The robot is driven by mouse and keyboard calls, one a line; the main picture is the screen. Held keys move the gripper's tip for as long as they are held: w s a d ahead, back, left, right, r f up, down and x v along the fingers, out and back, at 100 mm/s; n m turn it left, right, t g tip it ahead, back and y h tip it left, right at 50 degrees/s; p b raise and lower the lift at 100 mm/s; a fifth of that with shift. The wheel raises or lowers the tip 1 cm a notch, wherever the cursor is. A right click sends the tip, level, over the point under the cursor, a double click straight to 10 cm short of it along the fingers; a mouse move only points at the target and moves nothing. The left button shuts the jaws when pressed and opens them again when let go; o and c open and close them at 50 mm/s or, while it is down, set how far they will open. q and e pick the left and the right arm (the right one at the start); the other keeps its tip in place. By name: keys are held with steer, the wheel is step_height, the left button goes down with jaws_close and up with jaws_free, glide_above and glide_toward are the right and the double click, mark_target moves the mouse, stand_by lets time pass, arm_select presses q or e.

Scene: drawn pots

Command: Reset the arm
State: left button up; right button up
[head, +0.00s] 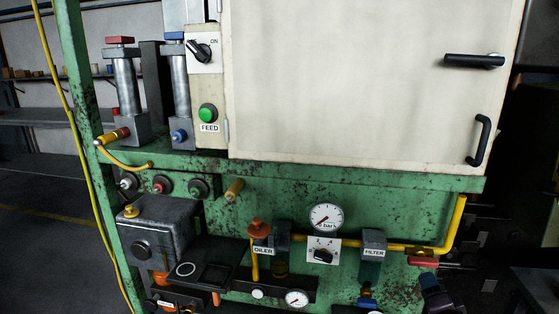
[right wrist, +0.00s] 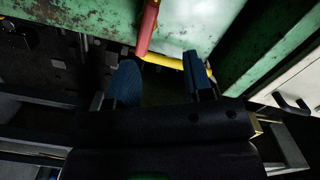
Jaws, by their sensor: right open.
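My right gripper (head: 431,284) is at the lower right of the head view, just below a red valve handle (head: 422,262) on the green bench. In the right wrist view, its two blue-padded fingers (right wrist: 162,76) stand apart with nothing between them. The red handle (right wrist: 147,28) shows just beyond the fingertips, with a yellow pipe (right wrist: 175,62) behind it. Most of my right arm is lost in the dark. My left gripper is not seen.
The green bench (head: 330,190) carries a pale cabinet (head: 350,80) with black handles. A pressure gauge (head: 326,217), an oiler (head: 262,250) and a filter (head: 373,245) line its front. A grey box (head: 155,235) juts out at left. The right side is dark.

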steer(key=s+a+f+n+g+y, duration=0.1)
steer(key=s+a+f+n, duration=0.3)
steer(key=s, duration=0.5)
steer(key=s+a+f+n+g+y, duration=0.1)
steer(key=s+a+f+n+g, duration=0.2)
steer(key=s+f+n, duration=0.3)
steer(key=s+a+f+n+g, duration=0.2)
steer(key=s+a+f+n, duration=0.3)
steer(key=s, duration=0.9)
steer(key=shift+s+f+y, duration=0.2)
steer(key=shift+f+y, duration=0.2)
steer(key=shift+f, duration=0.3)
